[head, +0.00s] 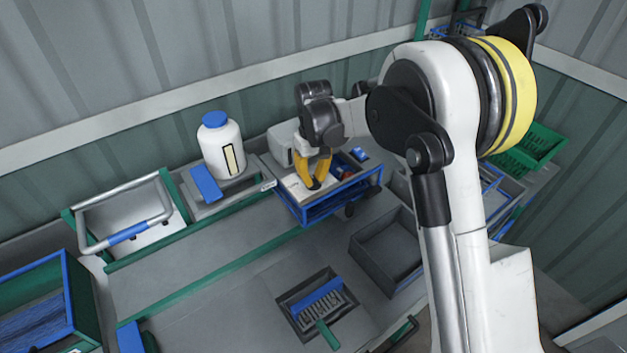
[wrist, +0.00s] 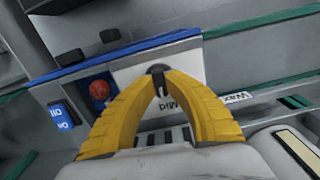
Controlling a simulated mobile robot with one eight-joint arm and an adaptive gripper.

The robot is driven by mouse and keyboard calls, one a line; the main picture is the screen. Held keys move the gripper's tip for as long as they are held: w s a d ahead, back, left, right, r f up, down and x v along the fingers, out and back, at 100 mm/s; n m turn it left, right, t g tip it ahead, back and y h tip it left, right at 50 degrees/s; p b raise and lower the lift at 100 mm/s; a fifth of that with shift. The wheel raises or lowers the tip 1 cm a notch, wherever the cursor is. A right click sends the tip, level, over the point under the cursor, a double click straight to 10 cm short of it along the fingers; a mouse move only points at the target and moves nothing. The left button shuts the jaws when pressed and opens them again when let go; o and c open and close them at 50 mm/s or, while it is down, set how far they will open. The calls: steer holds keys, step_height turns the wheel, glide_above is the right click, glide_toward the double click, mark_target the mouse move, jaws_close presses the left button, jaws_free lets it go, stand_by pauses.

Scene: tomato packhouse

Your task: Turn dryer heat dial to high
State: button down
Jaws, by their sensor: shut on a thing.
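The dryer is a blue-framed unit with a pale top panel (head: 297,187), near the middle of the head view. In the wrist view its pale panel (wrist: 200,62) bears an upside-down "Mid" label. My gripper (head: 316,186) is over this panel with its yellow fingers pointing down. In the wrist view my gripper (wrist: 159,76) is shut on a small dark heat dial (wrist: 157,68). The fingers cover most of the dial, so its pointer and the other markings are hidden.
A red button (wrist: 100,90) and a blue On/Off switch (wrist: 62,117) sit beside the panel. A white jug with a blue cap (head: 216,147) stands left of the dryer. A grey bin (head: 385,250) and a tray with a brush (head: 317,303) are in front.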

mark_target(313, 178)
steer(key=m+b, duration=0.1)
steer(key=m, duration=0.4)
steer(key=shift+f+m, duration=0.1)
steer(key=shift+m, duration=0.2)
steer(key=m, duration=0.5)
steer(key=shift+b, duration=0.4)
steer(key=shift+m, duration=0.3)
steer(key=c, duration=1.4)
jaws_free()
step_height(313, 178, up, 12)
steer(key=shift+r, duration=0.1)
